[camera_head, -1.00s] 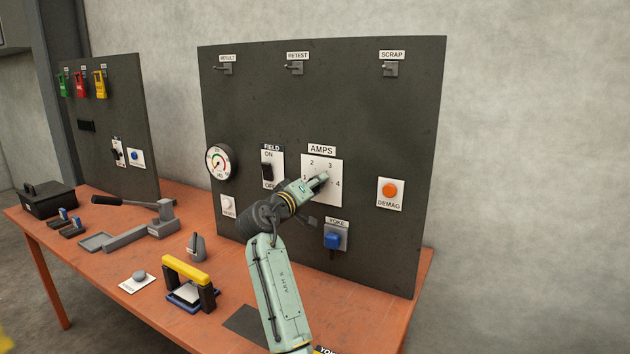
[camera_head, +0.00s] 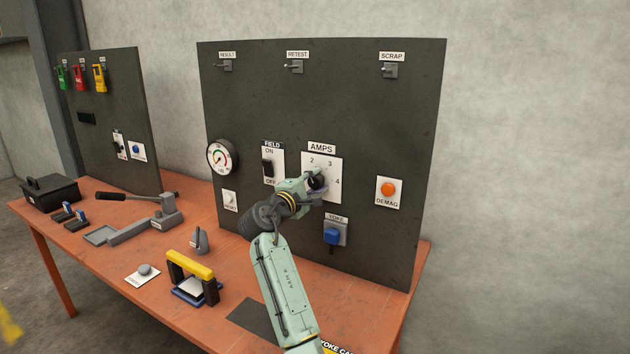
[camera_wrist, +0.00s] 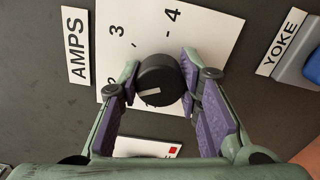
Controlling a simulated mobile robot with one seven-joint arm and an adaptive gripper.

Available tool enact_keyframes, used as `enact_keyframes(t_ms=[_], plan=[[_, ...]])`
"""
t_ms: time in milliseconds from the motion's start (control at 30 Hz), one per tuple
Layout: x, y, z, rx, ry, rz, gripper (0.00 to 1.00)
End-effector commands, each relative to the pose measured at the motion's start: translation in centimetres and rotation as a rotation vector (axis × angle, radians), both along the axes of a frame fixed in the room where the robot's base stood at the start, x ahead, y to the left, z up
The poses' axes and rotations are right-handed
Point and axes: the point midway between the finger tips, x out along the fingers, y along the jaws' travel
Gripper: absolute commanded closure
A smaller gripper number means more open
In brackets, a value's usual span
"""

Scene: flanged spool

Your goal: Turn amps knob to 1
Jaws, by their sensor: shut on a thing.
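The amps knob (camera_head: 316,181) is a round black knob on a white dial plate (camera_head: 335,164) under the AMPS label. My gripper (camera_head: 317,186) is at the dial. In the wrist view the knob (camera_wrist: 165,76) sits between the two fingertips of my gripper (camera_wrist: 160,80), which are shut on its sides. Its pale pointer mark lies on the picture's left, roughly on the 2 side; I cannot tell its exact setting.
On the panel, the FIELD switch (camera_head: 267,166) is left of the dial, the blue YOKE connector (camera_head: 332,236) below, and the orange DEMAG button (camera_head: 388,189) right. The bench (camera_head: 130,224) holds a yellow-handled yoke (camera_head: 190,264) and a lever tool (camera_head: 140,229).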

Motion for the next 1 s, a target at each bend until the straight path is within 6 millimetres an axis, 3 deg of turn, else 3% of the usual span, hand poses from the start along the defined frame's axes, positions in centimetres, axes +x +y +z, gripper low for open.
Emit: enact_keyframes(t_ms=[1000], plan=[[0.03, 0.01, 0.31, -0.77, 0.507, -0.001, 0.96]])
